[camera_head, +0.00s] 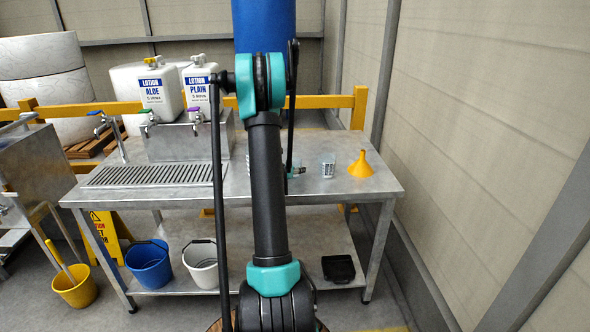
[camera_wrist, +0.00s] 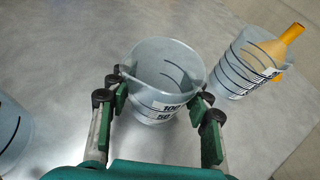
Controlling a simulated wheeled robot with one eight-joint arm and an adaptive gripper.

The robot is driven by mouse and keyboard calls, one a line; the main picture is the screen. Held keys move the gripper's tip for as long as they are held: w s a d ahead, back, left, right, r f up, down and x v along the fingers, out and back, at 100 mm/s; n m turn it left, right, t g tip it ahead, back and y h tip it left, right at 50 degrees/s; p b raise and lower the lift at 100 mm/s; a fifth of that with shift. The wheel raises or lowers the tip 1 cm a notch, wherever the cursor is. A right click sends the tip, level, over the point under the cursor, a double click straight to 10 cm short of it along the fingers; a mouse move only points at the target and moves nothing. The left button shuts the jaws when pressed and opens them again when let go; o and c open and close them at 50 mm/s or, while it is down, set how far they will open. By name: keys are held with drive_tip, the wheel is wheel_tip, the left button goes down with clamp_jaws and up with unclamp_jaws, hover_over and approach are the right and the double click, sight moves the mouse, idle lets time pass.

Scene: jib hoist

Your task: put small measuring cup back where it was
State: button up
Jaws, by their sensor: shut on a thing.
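A clear measuring cup (camera_wrist: 160,55) with dark level lines and the marks 100 and 50 is between the fingers of my gripper (camera_wrist: 158,100) in the wrist view. My gripper is shut on it, with one finger pad at each side of its wall. The cup is upright or nearly so, and its inside looks empty. I cannot tell whether its base touches the steel table. In the head view my arm largely hides my gripper and this cup.
Another marked clear cup (camera_wrist: 246,65) stands to the right, also seen in the head view (camera_head: 328,167), near an orange funnel (camera_head: 361,166). A third clear container (camera_wrist: 12,130) is cut off at the left. The steel table (camera_head: 345,190) has bare room around them.

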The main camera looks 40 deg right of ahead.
drive_tip(key=o, duration=1.3)
drive_tip(key=shift+f, duration=0.1)
drive_tip(key=shift+s+a+r, duration=0.1)
drive_tip(key=shift+a+r, duration=0.1)
drive_tip(key=v, duration=1.1)
drive_tip(key=shift+s+a+r, duration=0.15)
drive_tip(key=shift+a, duration=0.05)
drive_tip(key=s+a+f+m+y, duration=0.1)
drive_tip(key=s+a+m+y, duration=0.3)
drive_tip(key=s+a+m, duration=0.3)
drive_tip(key=s+a+f+m+g+y, duration=0.1)
drive_tip(key=s+a+m+y, duration=0.3)
drive_tip(key=s+a+m, duration=0.4)
drive_tip(key=s+a+f+m+g+y, duration=0.1)
drive_tip(key=s+a+f+m+y, duration=0.2)
drive_tip(key=s+a+m, duration=0.5)
drive_tip(key=shift+a+f+m+y, duration=0.15)
drive_tip(key=shift+a+m+y, duration=0.15)
drive_tip(key=shift+a, duration=2.4)
drive_tip(key=shift+a+f+m+y, duration=0.1)
drive_tip(key=shift+a+m+y, duration=0.15)
drive_tip(key=shift+a, duration=2.45)
